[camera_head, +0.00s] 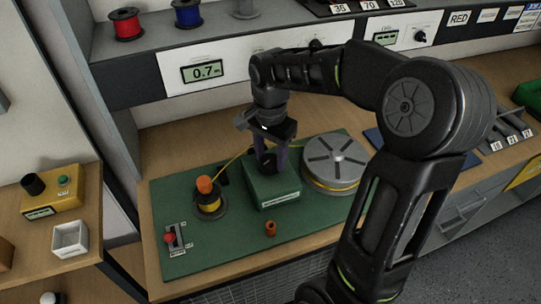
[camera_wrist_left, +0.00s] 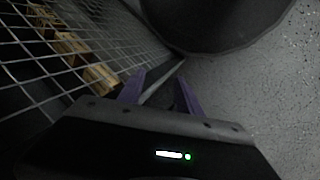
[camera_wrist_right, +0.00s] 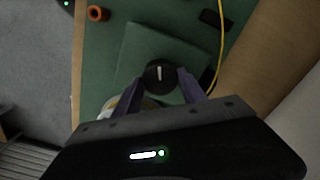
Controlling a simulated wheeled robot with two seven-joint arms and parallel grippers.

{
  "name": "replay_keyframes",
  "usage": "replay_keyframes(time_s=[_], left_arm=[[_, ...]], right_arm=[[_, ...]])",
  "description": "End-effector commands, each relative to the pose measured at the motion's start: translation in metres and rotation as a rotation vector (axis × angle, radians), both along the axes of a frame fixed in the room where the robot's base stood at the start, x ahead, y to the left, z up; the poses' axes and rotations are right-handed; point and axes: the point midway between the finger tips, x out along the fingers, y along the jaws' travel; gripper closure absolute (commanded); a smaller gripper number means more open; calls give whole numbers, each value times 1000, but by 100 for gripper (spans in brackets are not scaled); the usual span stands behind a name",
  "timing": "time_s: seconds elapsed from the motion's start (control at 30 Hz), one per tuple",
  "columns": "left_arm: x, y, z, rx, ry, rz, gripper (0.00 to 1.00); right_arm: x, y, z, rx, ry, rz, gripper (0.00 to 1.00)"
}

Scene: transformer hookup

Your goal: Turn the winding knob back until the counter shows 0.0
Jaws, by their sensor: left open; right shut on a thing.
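The counter display (camera_head: 207,71) on the white panel reads 0.7 with a small unit letter after it. The winding knob (camera_wrist_right: 160,75) is black and round with a white line on top, in the right wrist view. It stands on the green box (camera_head: 273,189) on the bench. My right gripper (camera_wrist_right: 162,82) is shut on the knob, one purple finger at each side. My left gripper (camera_wrist_left: 161,92) is open and empty, low by a wire mesh, and out of the head view.
A spool (camera_head: 209,203) with yellow wire and an orange top stands left of the box. A grey reel (camera_head: 335,163) with yellow wire stands right of it. A lever switch with a red knob (camera_head: 169,238) and an orange cylinder (camera_head: 270,229) are on the green mat (camera_head: 225,254).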

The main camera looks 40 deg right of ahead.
Motion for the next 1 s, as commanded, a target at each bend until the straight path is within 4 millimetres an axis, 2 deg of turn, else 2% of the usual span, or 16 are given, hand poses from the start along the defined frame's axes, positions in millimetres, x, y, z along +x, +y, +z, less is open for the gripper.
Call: replay_keyframes(time_s=[0.6, 1.0], left_arm=[[0, 0, -2, -1, -1, -1, 59], [1, 0, -2, -1, -1, -1, 59]], right_arm=[[1, 0, 1, 0, -1, 576, 92], [1, 0, 1, 0, -1, 812, 92]])
